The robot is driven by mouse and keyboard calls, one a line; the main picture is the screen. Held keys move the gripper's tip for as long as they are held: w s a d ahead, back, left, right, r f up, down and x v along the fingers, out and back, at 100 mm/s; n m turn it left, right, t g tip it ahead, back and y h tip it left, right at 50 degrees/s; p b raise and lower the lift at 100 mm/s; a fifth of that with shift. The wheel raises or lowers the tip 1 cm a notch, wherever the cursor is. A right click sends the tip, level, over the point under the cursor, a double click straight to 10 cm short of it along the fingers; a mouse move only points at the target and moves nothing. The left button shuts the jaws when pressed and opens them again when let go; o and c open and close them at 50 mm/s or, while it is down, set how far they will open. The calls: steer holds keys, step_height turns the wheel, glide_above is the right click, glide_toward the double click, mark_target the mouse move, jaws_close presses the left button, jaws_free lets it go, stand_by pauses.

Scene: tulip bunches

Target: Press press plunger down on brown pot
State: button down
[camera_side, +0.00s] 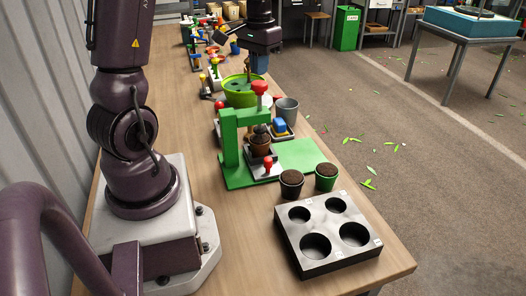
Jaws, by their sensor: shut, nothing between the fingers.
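The green press (230,140) stands on a green base plate in the middle of the bench. Its plunger has a red knob (259,87) on top, above the green arm. The brown pot (260,147) stands upright under the press arm, with dark material at its top. Whether the plunger's lower end touches that material I cannot tell. My gripper (259,67) is shut and empty. It points down just above the red knob in the picture; a gap or contact between them is hard to judge from this angle.
A metal tray (328,262) with several round holes lies in front at the right. A black pot (291,190) and a green pot (326,183), both soil-filled, stand behind it. A grey pot (288,112) and a green bowl (232,98) are behind the press.

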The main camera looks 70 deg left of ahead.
mark_target(259, 83)
steer(key=shift+f, duration=0.1)
steer(key=shift+f, duration=2.5)
steer(key=shift+r, duration=3.9)
